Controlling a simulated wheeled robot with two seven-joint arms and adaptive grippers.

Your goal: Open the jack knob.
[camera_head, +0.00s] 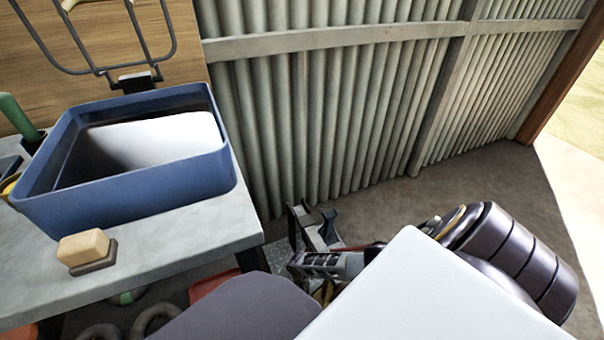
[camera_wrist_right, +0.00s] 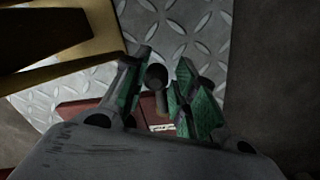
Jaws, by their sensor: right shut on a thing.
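My right gripper (camera_head: 314,236) is low beside the bench, in front of the corrugated wall, with its fingers pointing away from me. In the right wrist view its green-padded fingers (camera_wrist_right: 168,88) are closed around a small dark round knob (camera_wrist_right: 156,75), which I take for the jack knob. A red body (camera_wrist_right: 80,115) with a small pale label, likely the jack, lies below the knob, partly hidden by the fingers and wrist. In the head view the knob is hidden or too small to make out. My left gripper is not in view.
A bench (camera_head: 190,254) on the left carries a blue bin (camera_head: 120,205) and a sponge-like block (camera_head: 84,247). A diamond-tread metal plate (camera_wrist_right: 205,25) lies under the jack area. A yellowish frame (camera_wrist_right: 75,65) is close at left in the wrist view. Bare floor (camera_head: 440,195) runs along the corrugated wall.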

